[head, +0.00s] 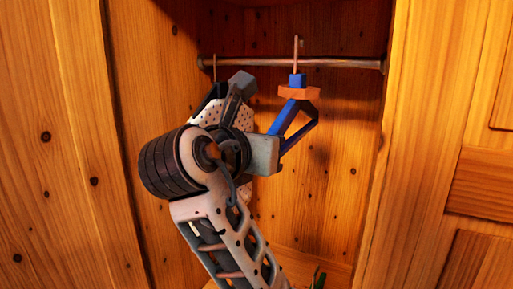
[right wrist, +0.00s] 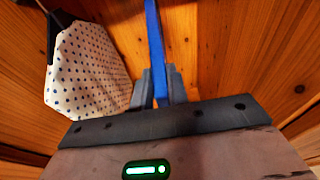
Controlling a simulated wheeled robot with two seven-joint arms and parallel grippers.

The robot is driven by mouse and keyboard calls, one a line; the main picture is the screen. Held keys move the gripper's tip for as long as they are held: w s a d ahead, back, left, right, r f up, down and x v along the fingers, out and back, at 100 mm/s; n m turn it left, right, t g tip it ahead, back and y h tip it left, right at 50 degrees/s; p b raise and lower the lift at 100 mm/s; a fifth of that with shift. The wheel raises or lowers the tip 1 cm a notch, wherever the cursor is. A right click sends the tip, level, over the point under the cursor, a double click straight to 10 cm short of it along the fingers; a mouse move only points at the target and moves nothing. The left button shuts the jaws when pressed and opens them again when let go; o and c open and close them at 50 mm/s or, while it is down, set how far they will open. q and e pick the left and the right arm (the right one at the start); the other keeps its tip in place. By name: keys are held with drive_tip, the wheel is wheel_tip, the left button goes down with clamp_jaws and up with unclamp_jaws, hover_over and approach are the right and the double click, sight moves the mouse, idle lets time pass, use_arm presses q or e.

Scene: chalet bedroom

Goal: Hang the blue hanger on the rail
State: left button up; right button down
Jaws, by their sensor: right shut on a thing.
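The blue hanger (head: 290,118) is in the head view, inside the wardrobe. An orange-brown block sits around its neck, and its thin hook (head: 296,52) points up. The hook tip shows above the rail (head: 342,64) and crosses it in the picture; I cannot tell whether it is over the rail or in front of it. My right gripper (right wrist: 158,88) is shut on a blue bar of the hanger (right wrist: 154,35) in the right wrist view. In the head view my right arm hides part of the hanger's left side. My left gripper is not in view.
A dark hanger with white dotted cloth (head: 209,111) hangs at the rail's left, beside my right wrist; the cloth also shows in the wrist view (right wrist: 85,70). Wooden wardrobe walls stand close on both sides. The rail right of the blue hanger is bare.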

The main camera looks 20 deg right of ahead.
sight(282, 132)
drive_tip(key=shift+r+x, duration=0.25)
drive_tip(key=shift+x, duration=1.1)
drive_tip(key=shift+r+x, duration=0.25)
drive_tip(key=shift+x, duration=1.1)
drive_tip(key=shift+r+x, duration=0.25)
drive_tip(key=shift+x, duration=1.1)
drive_tip(key=shift+f+b, duration=0.3)
drive_tip(key=shift+f, duration=0.85)
drive_tip(key=c, duration=1.3)
unclamp_jaws()
drive_tip(key=shift+f, duration=0.1)
drive_tip(key=shift+a, duration=0.1)
drive_tip(key=b+v, duration=0.1)
drive_tip(key=v, duration=1.5)
